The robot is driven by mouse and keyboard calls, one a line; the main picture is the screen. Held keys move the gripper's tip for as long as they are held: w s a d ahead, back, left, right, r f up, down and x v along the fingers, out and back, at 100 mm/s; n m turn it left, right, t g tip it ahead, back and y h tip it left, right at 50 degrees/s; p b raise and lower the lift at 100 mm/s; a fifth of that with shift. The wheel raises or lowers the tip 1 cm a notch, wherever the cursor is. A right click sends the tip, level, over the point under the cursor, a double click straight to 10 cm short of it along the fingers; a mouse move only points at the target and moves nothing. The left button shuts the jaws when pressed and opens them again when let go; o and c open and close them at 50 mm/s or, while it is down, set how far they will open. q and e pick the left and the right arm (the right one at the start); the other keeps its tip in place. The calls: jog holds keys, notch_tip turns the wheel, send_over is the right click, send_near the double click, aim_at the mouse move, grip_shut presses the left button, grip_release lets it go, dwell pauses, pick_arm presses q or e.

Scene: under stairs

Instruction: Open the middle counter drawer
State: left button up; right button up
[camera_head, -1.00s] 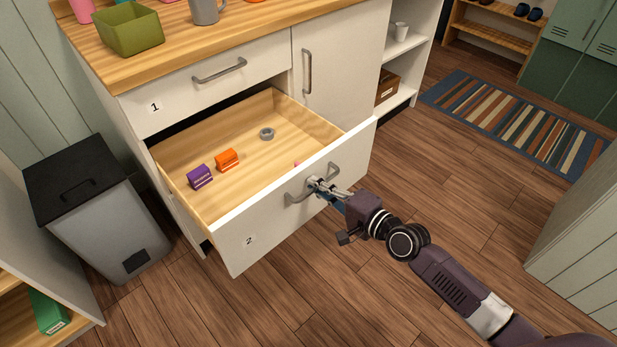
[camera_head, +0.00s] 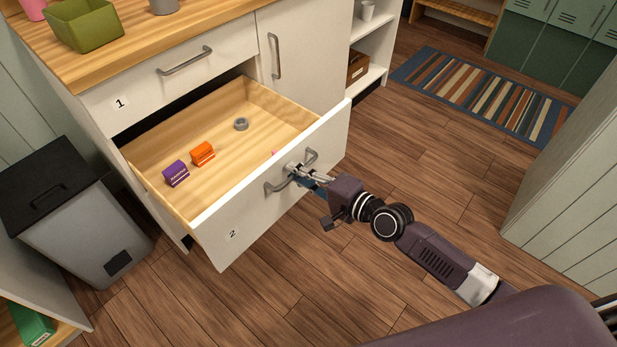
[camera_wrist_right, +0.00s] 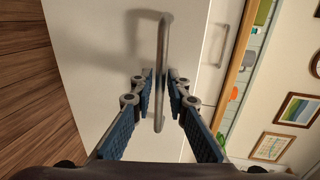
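The middle counter drawer (camera_head: 255,205), marked 2, stands well open below the closed drawer marked 1 (camera_head: 170,75). Its grey bar handle (camera_head: 277,186) is on its white front. My right gripper (camera_head: 297,172) is at this handle. In the right wrist view, the fingers of my right gripper (camera_wrist_right: 160,95) lie close on both sides of the upright-looking handle (camera_wrist_right: 162,60) and appear closed on it. Inside the drawer are a purple box (camera_head: 176,173), an orange box (camera_head: 203,153), a grey ring (camera_head: 241,124) and a partly hidden pink thing. My left gripper is not in view.
A grey bin (camera_head: 85,235) with a black lid stands left of the drawer. The wooden counter (camera_head: 125,55) bears a green bowl (camera_head: 84,27). A striped rug (camera_head: 480,95) lies at the upper right. The wood floor in front of the drawer is clear apart from my arm.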

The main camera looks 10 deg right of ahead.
jog(key=v, duration=1.1)
jog(key=shift+s+d, duration=0.2)
jog(key=shift+s, duration=0.1)
jog(key=shift+a, duration=0.1)
